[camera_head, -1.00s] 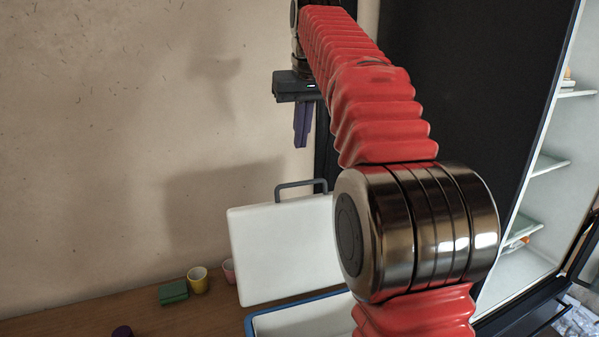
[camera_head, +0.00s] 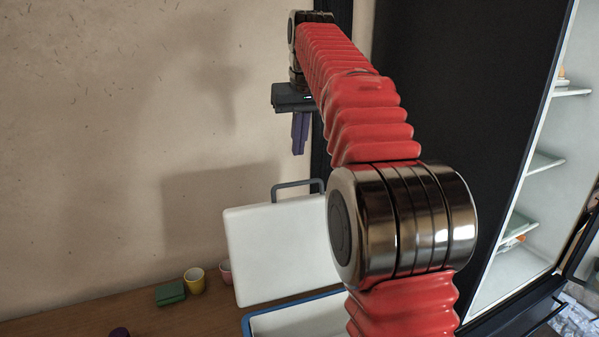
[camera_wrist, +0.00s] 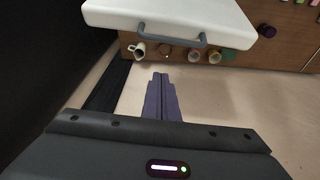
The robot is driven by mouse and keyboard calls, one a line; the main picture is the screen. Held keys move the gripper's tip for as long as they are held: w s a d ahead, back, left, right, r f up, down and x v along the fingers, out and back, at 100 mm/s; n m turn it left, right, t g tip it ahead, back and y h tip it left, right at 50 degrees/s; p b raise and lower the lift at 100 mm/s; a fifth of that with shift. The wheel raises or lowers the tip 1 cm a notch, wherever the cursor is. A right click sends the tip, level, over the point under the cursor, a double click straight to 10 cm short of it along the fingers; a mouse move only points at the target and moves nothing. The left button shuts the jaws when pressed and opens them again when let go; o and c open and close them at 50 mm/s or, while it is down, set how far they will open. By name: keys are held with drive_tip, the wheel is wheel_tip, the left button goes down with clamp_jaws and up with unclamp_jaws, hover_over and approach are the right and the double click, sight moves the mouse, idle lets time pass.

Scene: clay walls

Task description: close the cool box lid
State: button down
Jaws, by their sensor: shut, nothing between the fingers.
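The cool box lid (camera_head: 277,252) is a white panel with a grey handle (camera_head: 297,184) on its top edge, standing open and upright in the head view. The cool box (camera_head: 300,317) has a blue rim and a white inside; my arm hides part of it. In the wrist view the lid (camera_wrist: 180,12) is at the top, with its handle (camera_wrist: 170,38) towards me. My gripper (camera_head: 300,148) has purple fingers pointing down, above the lid's handle in the head view. In the wrist view the fingers (camera_wrist: 161,80) are shut together and empty, apart from the handle.
A green block (camera_head: 171,293), a yellow cup (camera_head: 194,280) and a pink cup (camera_head: 226,271) stand on the wooden surface (camera_head: 75,320) left of the box. A purple object (camera_head: 119,332) lies nearer. A dark panel and an open shelved cabinet (camera_head: 535,190) stand at the right.

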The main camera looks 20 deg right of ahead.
drive_tip(key=shift+s+a+f, duration=0.1)
drive_tip(key=shift+s+f, duration=0.25)
drive_tip(key=shift+f, duration=0.75)
drive_tip(key=shift+s+d+f, duration=0.1)
drive_tip(key=shift+s+f, duration=0.25)
drive_tip(key=shift+f, duration=0.7)
drive_tip(key=shift+s+a+f, duration=0.1)
drive_tip(key=shift+s+f, duration=0.25)
drive_tip(key=shift+f, duration=0.75)
drive_tip(key=shift+a, duration=0.2)
drive_tip(key=shift+s+d+r, duration=0.1)
drive_tip(key=shift+d, duration=0.1)
